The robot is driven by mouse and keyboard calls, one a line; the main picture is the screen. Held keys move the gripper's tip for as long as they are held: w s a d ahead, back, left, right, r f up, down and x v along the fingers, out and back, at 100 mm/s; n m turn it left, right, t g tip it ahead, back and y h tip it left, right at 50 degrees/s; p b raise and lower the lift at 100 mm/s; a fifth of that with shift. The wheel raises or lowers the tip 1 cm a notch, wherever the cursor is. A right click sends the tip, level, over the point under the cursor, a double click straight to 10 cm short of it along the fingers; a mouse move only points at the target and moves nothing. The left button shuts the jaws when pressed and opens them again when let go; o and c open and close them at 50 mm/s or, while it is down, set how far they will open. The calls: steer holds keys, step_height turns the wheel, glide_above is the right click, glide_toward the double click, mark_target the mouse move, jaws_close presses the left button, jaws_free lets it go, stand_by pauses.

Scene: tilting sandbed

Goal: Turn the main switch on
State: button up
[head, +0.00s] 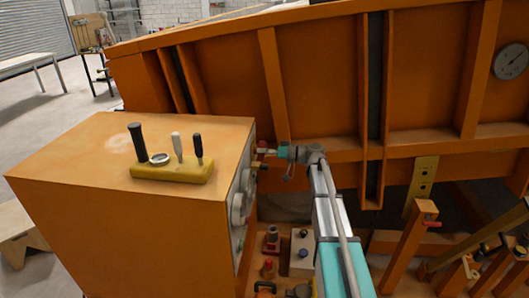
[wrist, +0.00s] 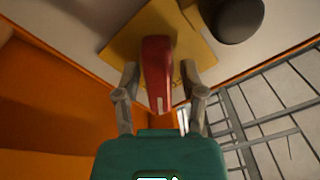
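The main switch shows in the wrist view as a red handle (wrist: 157,72) on a yellow plate (wrist: 135,45), fixed to a pale panel. My gripper (wrist: 162,80) has its two grey fingers on either side of the red handle. A gap shows on the right of the handle and a narrower one on the left, so the fingers look open around it. In the head view my gripper (head: 268,152) is at the panel side of the orange cabinet (head: 110,230). The switch is mostly hidden there by the cabinet's edge and the gripper.
A dark round knob (wrist: 235,15) sits beside the yellow plate. A yellow block with black and white handles (head: 172,170) is on the cabinet top. The large orange sandbed (head: 320,85) stands behind my arm. Small red and blue fittings (head: 285,245) lie below.

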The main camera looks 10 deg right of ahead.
jaws_close()
steer(key=shift+d, duration=0.25)
steer(key=shift+a, duration=0.1)
steer(key=shift+m, duration=0.3)
steer(key=m, duration=0.3)
steer(key=shift+a, duration=0.15)
steer(key=m, duration=0.6)
steer(key=shift+r+m, duration=0.1)
steer(key=shift+m, duration=0.2)
steer(key=shift+s, duration=0.1)
